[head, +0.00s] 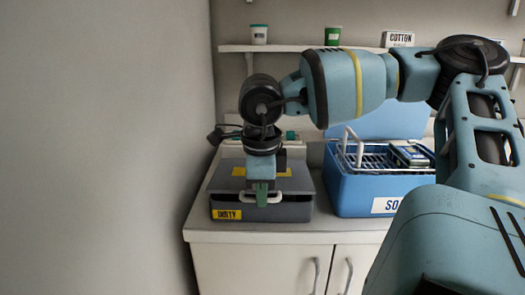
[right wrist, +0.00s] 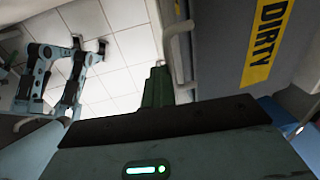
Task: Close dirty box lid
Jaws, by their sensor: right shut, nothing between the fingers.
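The grey dirty box (head: 285,213) stands at the left end of the counter, with a yellow "DIRTY" label on its front. Its grey lid (head: 300,181) lies across the top, looking flat or nearly so; a dark strip shows under its front edge, and I cannot tell if it is fully seated. A pale handle (head: 275,197) sits at the lid's front. My right gripper (head: 262,194) points down at this handle, shut and empty. In the right wrist view its green fingers (right wrist: 156,86) are beside the handle (right wrist: 178,55); contact is unclear. My left gripper is out of view.
A blue box (head: 375,192) with an open lid stands right of the dirty box, holding a wire basket (head: 370,155). The wall is close on the left. A shelf (head: 285,48) with cups runs above. Cabinet doors (head: 265,268) are below the counter.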

